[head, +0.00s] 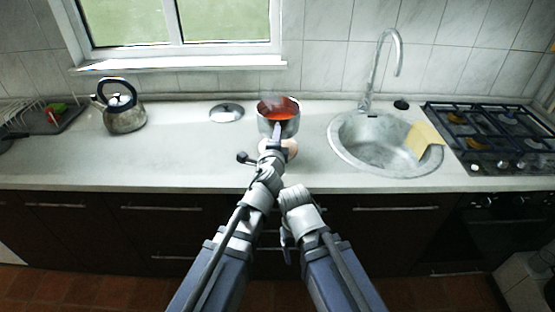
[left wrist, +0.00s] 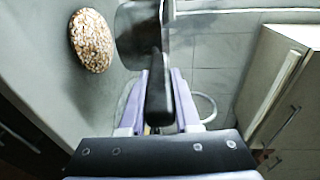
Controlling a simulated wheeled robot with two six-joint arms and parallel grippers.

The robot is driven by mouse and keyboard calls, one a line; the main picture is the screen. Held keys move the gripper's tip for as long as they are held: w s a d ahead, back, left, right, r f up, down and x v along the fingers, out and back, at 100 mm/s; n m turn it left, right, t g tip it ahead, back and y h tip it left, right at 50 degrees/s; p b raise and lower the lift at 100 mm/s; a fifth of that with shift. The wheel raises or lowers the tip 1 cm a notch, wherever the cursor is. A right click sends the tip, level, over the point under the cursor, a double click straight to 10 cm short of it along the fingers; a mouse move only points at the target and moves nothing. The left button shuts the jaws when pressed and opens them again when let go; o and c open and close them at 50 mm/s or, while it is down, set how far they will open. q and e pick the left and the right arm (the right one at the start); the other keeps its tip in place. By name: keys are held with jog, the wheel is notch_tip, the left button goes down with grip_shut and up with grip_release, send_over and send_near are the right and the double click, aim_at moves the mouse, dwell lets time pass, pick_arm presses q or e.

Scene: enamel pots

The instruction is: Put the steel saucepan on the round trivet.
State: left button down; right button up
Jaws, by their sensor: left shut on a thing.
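The steel saucepan (head: 265,124) holds something red and stands out in front of my left arm, near the back of the counter. Its dark handle (left wrist: 157,100) points toward me. My left gripper (head: 273,145) is shut on this handle; the fingers (left wrist: 158,112) sit on both sides of it in the left wrist view. The round trivet (head: 291,148) is partly hidden by my gripper. In the left wrist view the trivet (left wrist: 92,40) looks pebbled and bare, beside the pan and apart from it. My right gripper (head: 287,243) is low, before the counter front; its jaws are unclear.
A steel lid (head: 226,112) lies left of the pan, and a kettle (head: 124,115) stands farther left. A sink (head: 350,150) with a yellow cloth (head: 425,142) is at right, then a gas hob (head: 490,135).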

pick_arm(q)
jog(key=shift+f+b, duration=1.8)
jog(key=shift+f, duration=0.55)
notch_tip(320, 180, down, 4)
jog(key=b, duration=0.3)
jog(key=shift+r+b, duration=0.25)
jog(key=shift+b, duration=0.1)
jog(key=shift+f, duration=0.2)
jog(key=c, duration=0.6)
grip_release()
jog(key=shift+r, duration=0.15)
